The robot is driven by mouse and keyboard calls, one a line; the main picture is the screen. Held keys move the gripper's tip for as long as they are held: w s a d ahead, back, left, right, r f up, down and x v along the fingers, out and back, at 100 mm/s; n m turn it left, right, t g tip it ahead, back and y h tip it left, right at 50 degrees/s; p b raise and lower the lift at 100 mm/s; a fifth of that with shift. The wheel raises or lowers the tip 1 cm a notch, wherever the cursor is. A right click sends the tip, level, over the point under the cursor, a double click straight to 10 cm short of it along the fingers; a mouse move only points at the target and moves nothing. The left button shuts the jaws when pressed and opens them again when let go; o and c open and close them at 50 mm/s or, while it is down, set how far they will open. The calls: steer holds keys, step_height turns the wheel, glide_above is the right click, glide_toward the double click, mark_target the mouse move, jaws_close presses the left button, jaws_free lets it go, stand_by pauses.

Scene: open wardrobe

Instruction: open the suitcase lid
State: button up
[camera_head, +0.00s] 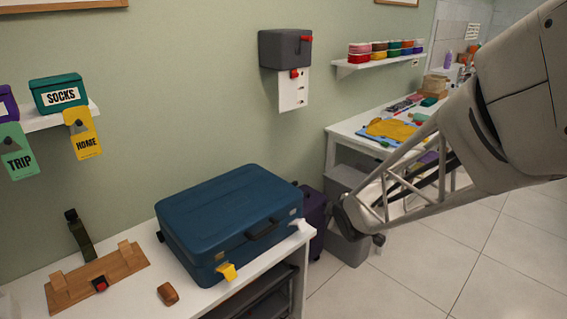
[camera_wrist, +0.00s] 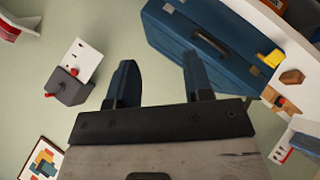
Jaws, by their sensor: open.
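The blue suitcase (camera_head: 225,205) lies flat with its lid closed on the white bench in the head view. Its dark handle (camera_head: 264,230) is on the front side. A yellow latch tab (camera_head: 228,272) is at the front left corner and a pale one (camera_head: 297,223) at the front right. In the wrist view the suitcase (camera_wrist: 182,32) is at the upper right, with its handle (camera_wrist: 211,42) and yellow tab (camera_wrist: 273,58). My gripper (camera_wrist: 158,58) is open and empty, with bare wall between its fingers. In the head view my arm is right of the suitcase, apart from it.
A wooden stand (camera_head: 98,280) and a brown block (camera_head: 168,293) are left of the suitcase. A grey wall box (camera_head: 285,49) hangs above and behind it. A dark purple case (camera_head: 313,212) and grey bins (camera_head: 347,247) stand at the right. The floor at front right is clear.

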steer(key=w+a+f+n+t+y, duration=0.2)
steer(key=w+a+f+n+y, duration=0.2)
steer(key=w+a+f+n, duration=0.3)
steer(key=n+y, duration=0.6)
glide_toward(268, 233)
steer(key=x, duration=0.3)
steer(key=shift+a+r, duration=0.15)
steer(key=shift+a, duration=0.05)
steer(key=shift+w+a, duration=0.1)
steer(key=shift+w, duration=0.1)
steer(key=shift+f+x, duration=0.2)
steer(key=shift+x, duration=3.5)
jaws_close()
